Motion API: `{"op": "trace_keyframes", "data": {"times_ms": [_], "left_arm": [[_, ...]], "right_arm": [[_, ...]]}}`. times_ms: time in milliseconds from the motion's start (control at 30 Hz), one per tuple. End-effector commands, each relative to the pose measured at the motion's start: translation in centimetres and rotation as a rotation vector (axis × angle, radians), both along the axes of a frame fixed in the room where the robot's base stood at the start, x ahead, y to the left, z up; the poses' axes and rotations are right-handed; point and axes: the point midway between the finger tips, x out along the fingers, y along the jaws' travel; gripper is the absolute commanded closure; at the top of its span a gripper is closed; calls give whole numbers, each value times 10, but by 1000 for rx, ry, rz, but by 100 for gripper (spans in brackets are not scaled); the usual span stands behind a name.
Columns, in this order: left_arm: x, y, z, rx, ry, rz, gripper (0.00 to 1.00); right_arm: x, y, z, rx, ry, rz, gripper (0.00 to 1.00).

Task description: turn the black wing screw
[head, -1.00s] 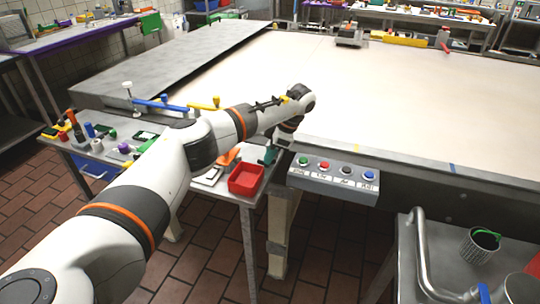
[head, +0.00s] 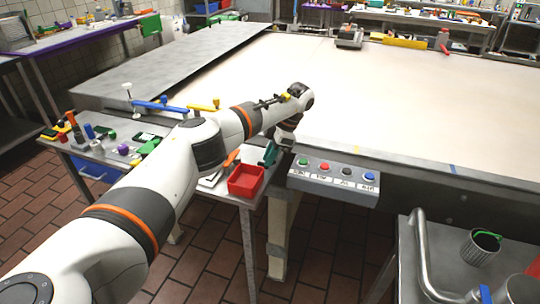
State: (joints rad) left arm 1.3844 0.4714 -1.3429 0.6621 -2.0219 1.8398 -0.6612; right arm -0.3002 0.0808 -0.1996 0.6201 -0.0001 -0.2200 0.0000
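My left arm reaches from the lower left to the near edge of the large cream work surface (head: 400,100). Its wrist bends down there, and my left gripper (head: 284,141) hangs at that edge, just above the button box. The gripper is small and dark, and its fingers cannot be made out. A dark, narrow part (head: 268,102) shows just behind the forearm, beside a small yellow piece (head: 286,97). It may be the black wing screw, but it is too small to tell. My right gripper is not in view.
A button box (head: 335,181) with several coloured buttons is on the near edge. A red bin (head: 245,180) and a teal tool (head: 268,154) are close to the gripper. A blue bar (head: 160,105) and yellow handle (head: 205,106) lie behind the arm. The cream surface is mostly clear.

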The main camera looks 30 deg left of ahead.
Motion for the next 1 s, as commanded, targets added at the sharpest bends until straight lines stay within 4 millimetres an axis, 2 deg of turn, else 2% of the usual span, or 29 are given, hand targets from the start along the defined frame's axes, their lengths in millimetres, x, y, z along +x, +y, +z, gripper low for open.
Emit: {"op": "trace_keyframes", "data": {"times_ms": [67,333,467,567,800,933,1000], "left_arm": [[0,0,0,0,0,0,71],[0,0,0,0,1,-1,71],[3,-3,7,0,-2,-2,71],[7,-7,21,0,-3,-1,71],[21,-23,73,1,-3,2,71],[26,-29,92,0,-2,1,71],[28,-30,103,0,3,1,71]], "right_arm": [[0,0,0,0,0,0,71],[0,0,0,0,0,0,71],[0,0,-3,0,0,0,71],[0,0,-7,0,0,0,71],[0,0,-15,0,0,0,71],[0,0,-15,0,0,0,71],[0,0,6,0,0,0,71]]}}
